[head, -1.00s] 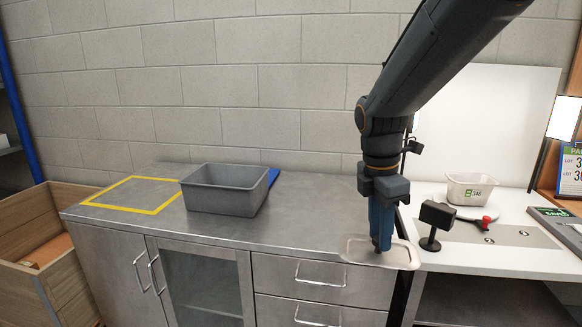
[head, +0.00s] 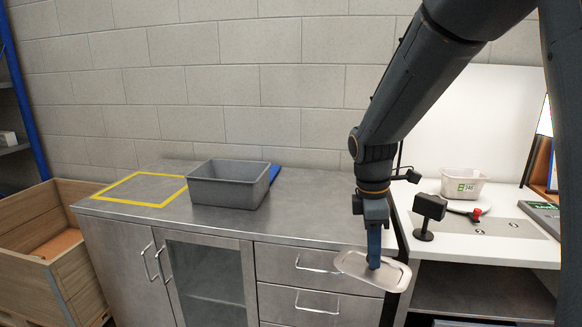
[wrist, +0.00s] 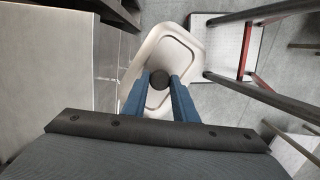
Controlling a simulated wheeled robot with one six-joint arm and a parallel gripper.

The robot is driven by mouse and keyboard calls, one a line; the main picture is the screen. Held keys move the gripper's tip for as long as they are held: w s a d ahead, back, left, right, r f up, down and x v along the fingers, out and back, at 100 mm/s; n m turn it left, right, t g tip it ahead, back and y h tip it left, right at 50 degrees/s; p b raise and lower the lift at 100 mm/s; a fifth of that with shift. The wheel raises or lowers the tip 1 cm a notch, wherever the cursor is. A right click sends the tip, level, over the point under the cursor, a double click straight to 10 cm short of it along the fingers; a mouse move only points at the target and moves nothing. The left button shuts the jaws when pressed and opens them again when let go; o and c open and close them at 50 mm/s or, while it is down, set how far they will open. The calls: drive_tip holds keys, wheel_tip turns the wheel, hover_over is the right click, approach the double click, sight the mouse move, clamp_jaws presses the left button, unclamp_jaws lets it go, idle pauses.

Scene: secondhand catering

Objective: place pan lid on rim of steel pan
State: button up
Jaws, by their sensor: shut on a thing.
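The pan lid (head: 352,266) is a pale, rounded rectangular plate with a dark round knob (wrist: 159,79). My gripper (head: 374,262) is shut on the knob and holds the lid slightly tilted in front of the steel counter's edge, by the drawers. In the wrist view my gripper (wrist: 160,82) has its two blue fingers on either side of the knob, with the lid (wrist: 180,52) beyond them.
A grey bin (head: 226,185) stands on the steel counter (head: 310,205), with a yellow-outlined square (head: 140,188) to its left. A white table (head: 475,248) at right bears a labelled tub (head: 463,184) and a black device (head: 428,212). A wooden crate (head: 40,262) stands at left.

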wheel_tip(320, 180, down, 24)
drive_tip(key=m+g+y, duration=0.1)
drive_tip(key=m, duration=1.5)
drive_tip(key=shift+s+d, duration=0.25)
drive_tip(key=shift+s, duration=0.1)
drive_tip(key=shift+r, duration=0.1)
